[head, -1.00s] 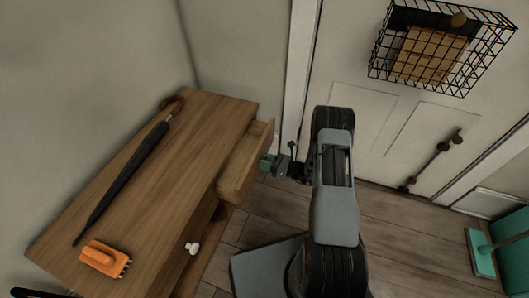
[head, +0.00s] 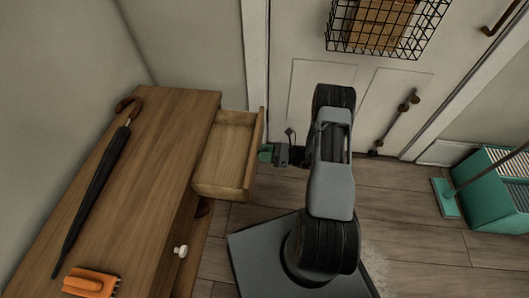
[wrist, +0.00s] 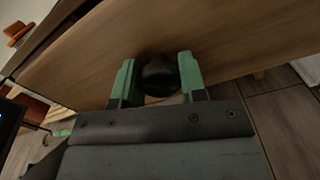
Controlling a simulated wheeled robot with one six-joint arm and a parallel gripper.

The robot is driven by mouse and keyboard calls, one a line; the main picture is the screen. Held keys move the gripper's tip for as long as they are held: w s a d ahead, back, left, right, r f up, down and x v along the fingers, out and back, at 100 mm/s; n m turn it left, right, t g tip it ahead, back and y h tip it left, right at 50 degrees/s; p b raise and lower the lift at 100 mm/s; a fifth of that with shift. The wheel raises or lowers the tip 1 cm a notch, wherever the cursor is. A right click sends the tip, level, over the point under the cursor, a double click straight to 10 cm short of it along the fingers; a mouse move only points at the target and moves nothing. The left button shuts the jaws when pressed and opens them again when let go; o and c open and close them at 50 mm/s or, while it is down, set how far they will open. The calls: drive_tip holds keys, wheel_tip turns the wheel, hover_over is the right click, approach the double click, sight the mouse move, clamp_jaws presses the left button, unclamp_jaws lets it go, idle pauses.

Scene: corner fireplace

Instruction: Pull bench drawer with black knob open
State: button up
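The bench (head: 130,190) is a wooden piece along the left in the head view. Its far drawer (head: 228,150) stands well out from the bench, and its empty inside shows. My gripper (head: 266,153) is at the outer face of this drawer's front. In the wrist view the green fingers of my gripper (wrist: 157,78) sit on both sides of the black knob (wrist: 158,76), closed on it. The wooden drawer front (wrist: 220,40) fills the view behind the knob. In the head view the knob is hidden by the gripper.
A nearer drawer has a white knob (head: 180,251). A black umbrella (head: 92,195) and an orange brush (head: 90,282) lie on the bench top. A door with a wire basket (head: 385,25) is behind. A teal bin (head: 493,188) stands at right on open wooden floor.

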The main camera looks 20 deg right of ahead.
drive_tip(key=o, duration=0.5)
drive_tip(key=shift+c, duration=0.2)
drive_tip(key=p+v, duration=0.2)
drive_tip(key=v, duration=1.2)
drive_tip(key=shift+p, duration=0.3)
drive_tip(key=shift+w, duration=0.1)
drive_tip(key=a+r+n+g+h+p, duration=0.25)
drive_tip(key=r+n+p, duration=0.25)
drive_tip(key=r, duration=0.6)
drive_tip(key=s+a+r+n+g+h+p, duration=0.15)
drive_tip(key=a+r+n+g+p, duration=0.35)
drive_tip(key=r, duration=0.7)
drive_tip(key=a+r+n+g+h+p, duration=0.25)
drive_tip(key=r+n+p, duration=0.3)
drive_tip(key=r, duration=0.55)
drive_tip(key=s+a+r+n+t+h+p, duration=0.1)
drive_tip(key=s+r+n+h+p, duration=0.1)
drive_tip(key=r, duration=0.7)
drive_tip(key=s+a+r+n+t+h+p, duration=0.1)
drive_tip(key=s+r+n+t+h+p, duration=0.1)
drive_tip(key=r+p, duration=0.6)
drive_tip(key=s+a+r+n+t+h+p, duration=0.2)
drive_tip(key=s+r+n+h+p, duration=0.2)
drive_tip(key=r, duration=0.7)
drive_tip(key=n+h+p, duration=0.1)
drive_tip(key=n+p, duration=0.1)
drive_tip(key=n, duration=0.1)
drive_tip(key=shift+r+n, duration=0.2)
drive_tip(key=shift+n, duration=0.15)
